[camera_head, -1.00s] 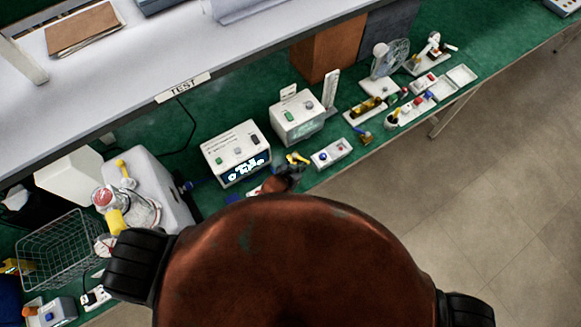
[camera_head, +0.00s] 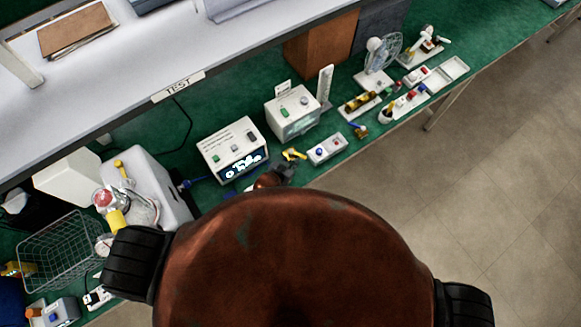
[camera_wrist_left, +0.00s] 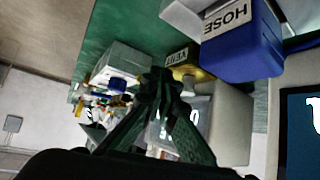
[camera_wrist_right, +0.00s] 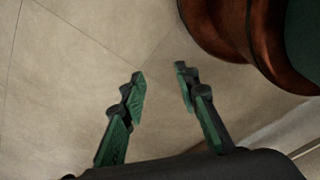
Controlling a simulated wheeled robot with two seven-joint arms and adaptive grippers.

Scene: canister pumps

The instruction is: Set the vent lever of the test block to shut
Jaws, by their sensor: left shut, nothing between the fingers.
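The test block shows in the left wrist view as a brass-coloured body (camera_wrist_left: 200,72) with a VENT label (camera_wrist_left: 179,57). A blue part with a HOSE label (camera_wrist_left: 240,45) stands beside it. My left gripper (camera_wrist_left: 163,82) is shut and empty, its fingertips close in front of the VENT label; I cannot tell whether they touch the block. The vent lever is not clear there. In the head view my left gripper (camera_head: 284,169) is just below a small yellow part (camera_head: 293,154), perhaps the lever. My right gripper (camera_wrist_right: 160,75) is open and empty above the floor.
A white box with a lit display (camera_head: 233,152) and a second white box (camera_head: 292,112) stand behind the left gripper. A small white button box (camera_head: 326,148) is to its right. A wire basket (camera_head: 62,250) stands at the left. The floor (camera_head: 470,190) is clear.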

